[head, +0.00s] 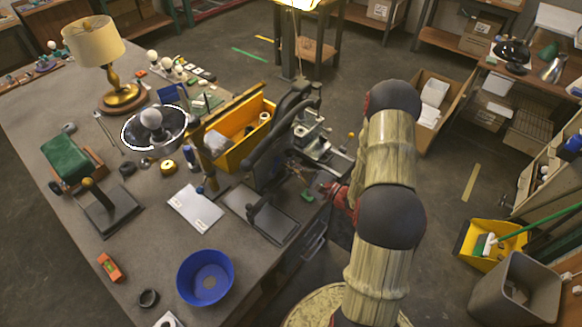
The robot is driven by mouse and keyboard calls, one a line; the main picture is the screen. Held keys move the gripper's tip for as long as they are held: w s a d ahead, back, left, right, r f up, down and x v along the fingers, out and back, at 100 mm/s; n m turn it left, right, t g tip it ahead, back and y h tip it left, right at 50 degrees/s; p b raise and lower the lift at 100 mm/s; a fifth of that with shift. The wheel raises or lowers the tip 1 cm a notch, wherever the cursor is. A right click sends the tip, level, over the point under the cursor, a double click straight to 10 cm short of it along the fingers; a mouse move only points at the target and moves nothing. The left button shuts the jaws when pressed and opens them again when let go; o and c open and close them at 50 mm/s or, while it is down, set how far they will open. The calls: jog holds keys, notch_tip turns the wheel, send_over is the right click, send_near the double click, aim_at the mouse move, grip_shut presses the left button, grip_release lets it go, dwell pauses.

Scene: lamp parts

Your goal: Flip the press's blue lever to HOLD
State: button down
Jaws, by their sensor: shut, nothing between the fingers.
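A dark machine that looks like the press (274,146) stands at the table's right edge, beside the yellow bin. I cannot make out a HOLD marking. A small blue knob (200,189) shows by the foot of a tan upright post; I cannot tell whether it is the press's lever. My arm comes up from the bottom and bends down behind its own links to a red wrist part. My gripper (304,178) is small and dark at the table's right edge, close to the press. It looks shut and empty. Contact with the press cannot be made out.
A yellow bin (230,133), a blue bowl (205,278), a white sheet (194,209) and a dark plate (101,209) with an upright handle are on the table (150,250). A brass lamp (122,95) stands at the far left. Floor is open behind the table.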

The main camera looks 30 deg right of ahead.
jog(key=shift+s+a+r+n+b, duration=0.1)
jog(key=shift+r+n+b, duration=0.2)
jog(key=shift+n, duration=0.25)
jog(key=shift+a+r+n+b, duration=0.15)
jog(key=shift+n+b, duration=0.15)
jog(key=shift+n, duration=0.25)
jog(key=a+r+n+b, duration=0.1)
jog(key=n+b, duration=0.2)
jog(key=s+a+n+b, duration=0.1)
jog(key=n+b, duration=0.2)
jog(key=a+r+n+b, duration=0.1)
jog(key=a+n+b, duration=0.1)
jog(key=n+b, duration=0.1)
jog(key=shift+s+r+n+g+b, duration=0.2)
jog(key=shift+r+n+g+b, duration=0.1)
jog(key=shift+b, duration=0.05)
dwell(0.3)
dwell(0.3)
